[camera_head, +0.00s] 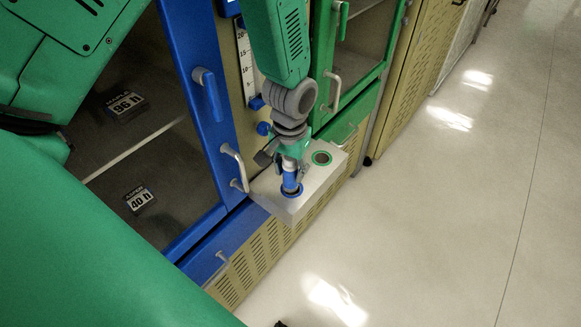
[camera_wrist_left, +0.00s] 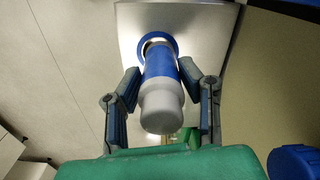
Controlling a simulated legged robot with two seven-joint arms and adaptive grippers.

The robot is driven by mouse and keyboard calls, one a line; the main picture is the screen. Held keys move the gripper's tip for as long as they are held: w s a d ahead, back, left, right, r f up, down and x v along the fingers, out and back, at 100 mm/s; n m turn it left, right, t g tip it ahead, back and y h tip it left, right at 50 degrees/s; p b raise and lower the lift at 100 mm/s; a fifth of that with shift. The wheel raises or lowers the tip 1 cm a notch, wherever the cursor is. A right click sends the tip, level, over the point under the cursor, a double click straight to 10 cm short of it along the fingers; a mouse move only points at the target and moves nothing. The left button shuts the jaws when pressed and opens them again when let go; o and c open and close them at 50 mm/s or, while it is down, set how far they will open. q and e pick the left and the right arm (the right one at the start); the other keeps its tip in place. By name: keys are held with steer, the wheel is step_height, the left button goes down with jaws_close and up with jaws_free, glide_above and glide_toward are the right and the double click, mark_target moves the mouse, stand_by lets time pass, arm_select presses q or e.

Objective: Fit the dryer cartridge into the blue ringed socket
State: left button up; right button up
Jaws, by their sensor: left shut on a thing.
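The dryer cartridge (camera_head: 291,181) is a blue cylinder with pale grey ends, and it stands roughly upright in the head view. My left gripper (camera_head: 291,168) is shut on it from above. In the left wrist view, the two fingers (camera_wrist_left: 160,74) flank the cartridge (camera_wrist_left: 163,88). Its far end meets the blue ringed socket (camera_wrist_left: 158,40), and a short pale part shows between the blue band and the ring. The blue ring also shows around the cartridge's foot in the head view (camera_head: 291,194). How deep the end sits is hidden. My right gripper is out of view.
Behind stand a blue-framed cabinet (camera_head: 212,150) with a handle (camera_head: 235,166) and a green-framed cabinet (camera_head: 350,75). The floor (camera_head: 430,220) to the right is clear.

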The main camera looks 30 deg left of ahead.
mark_target(291, 183)
arm_select(q)
steer(key=shift+d, duration=0.1)
steer(key=shift+r+p, duration=0.1)
steer(key=shift+p, duration=0.2)
steer(key=shift+f+b, duration=1.3)
steer(key=shift+f, duration=1.25)
steer(key=o, duration=1.3)
steer(key=shift+r, duration=0.1)
